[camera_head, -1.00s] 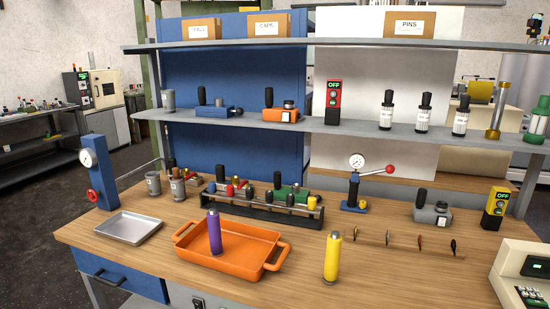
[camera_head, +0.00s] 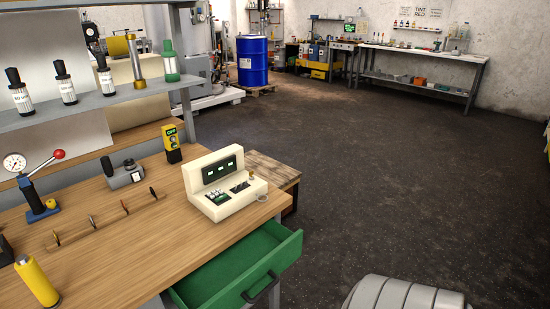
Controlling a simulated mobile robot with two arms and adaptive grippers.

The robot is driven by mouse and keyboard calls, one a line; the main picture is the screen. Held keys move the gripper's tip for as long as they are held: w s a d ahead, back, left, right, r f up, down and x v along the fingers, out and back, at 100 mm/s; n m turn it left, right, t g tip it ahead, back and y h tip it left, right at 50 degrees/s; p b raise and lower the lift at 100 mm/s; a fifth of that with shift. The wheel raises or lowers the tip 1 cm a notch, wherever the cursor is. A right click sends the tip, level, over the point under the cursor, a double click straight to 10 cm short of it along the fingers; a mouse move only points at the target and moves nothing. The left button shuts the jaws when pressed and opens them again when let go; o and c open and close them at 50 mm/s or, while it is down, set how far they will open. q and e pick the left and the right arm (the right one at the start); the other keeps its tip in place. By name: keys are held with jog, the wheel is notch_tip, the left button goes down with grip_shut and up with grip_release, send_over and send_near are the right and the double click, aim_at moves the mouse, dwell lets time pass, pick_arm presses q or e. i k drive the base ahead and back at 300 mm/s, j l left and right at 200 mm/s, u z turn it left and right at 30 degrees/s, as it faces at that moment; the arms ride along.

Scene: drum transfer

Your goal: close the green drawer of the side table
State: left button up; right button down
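The green drawer (camera_head: 230,282) is pulled out below the right front edge of the wooden worktop (camera_head: 135,255). Its inside is visible and looks empty where it shows. A dark handle (camera_head: 262,288) sits on its front panel. The lower part of the drawer is cut off by the bottom of the picture. Neither of my grippers is in view, so where they are relative to the drawer does not show.
A cream control box (camera_head: 222,190) stands on the worktop above the drawer. A low wooden stand (camera_head: 272,178) is behind the bench's right end. A blue drum (camera_head: 252,65) stands farther back. Dark floor (camera_head: 390,170) to the right is clear. A grey rounded shape is at the bottom right.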

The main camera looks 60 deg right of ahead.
aim_at(234, 278)
jog(key=z, duration=1.55)
